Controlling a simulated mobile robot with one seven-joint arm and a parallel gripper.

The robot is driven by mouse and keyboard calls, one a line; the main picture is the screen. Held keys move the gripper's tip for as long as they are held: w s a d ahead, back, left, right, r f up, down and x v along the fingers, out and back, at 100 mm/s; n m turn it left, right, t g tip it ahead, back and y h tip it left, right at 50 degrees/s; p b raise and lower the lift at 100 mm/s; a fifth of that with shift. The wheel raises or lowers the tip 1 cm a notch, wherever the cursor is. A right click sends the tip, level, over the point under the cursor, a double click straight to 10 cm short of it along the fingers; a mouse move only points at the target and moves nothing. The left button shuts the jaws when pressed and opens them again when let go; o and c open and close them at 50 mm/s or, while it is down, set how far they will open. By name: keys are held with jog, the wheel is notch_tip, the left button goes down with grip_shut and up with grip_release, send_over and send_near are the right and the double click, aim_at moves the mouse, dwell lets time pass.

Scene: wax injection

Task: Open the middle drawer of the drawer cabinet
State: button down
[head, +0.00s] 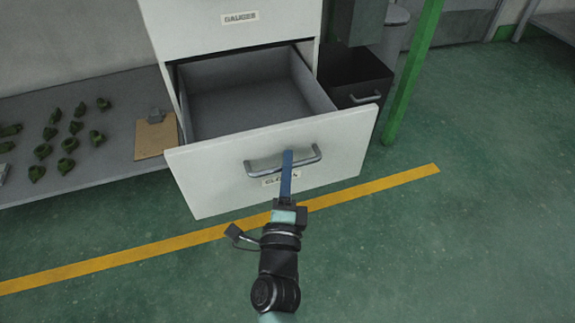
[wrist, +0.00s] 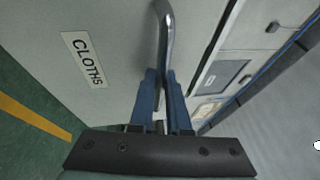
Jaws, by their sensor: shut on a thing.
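The white drawer cabinet (head: 230,20) stands at the top of the head view, with a drawer labelled GAUGES above. The drawer below it (head: 345,145) is pulled well out, and its grey inside looks empty. Its front carries a label reading CLOTHS (wrist: 84,59), partly covered by my gripper in the head view. My gripper (head: 287,158) has blue fingers and is at the middle of this drawer's metal bar handle (head: 262,167). In the wrist view the fingers (wrist: 163,80) are shut around the handle bar (wrist: 167,35).
A grey shelf (head: 90,180) at the left holds several green parts (head: 67,144) and a clipboard (head: 155,138). A dark bin or cabinet (head: 350,75) and a green post (head: 412,75) stand right of the drawer. The green floor with a yellow line (head: 390,182) is clear.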

jog(key=c, duration=1.2)
grip_release()
jog(key=shift+w, duration=0.1)
jog(key=shift+o, duration=0.2)
jog(key=p+v, duration=0.2)
jog(key=v, duration=1.1)
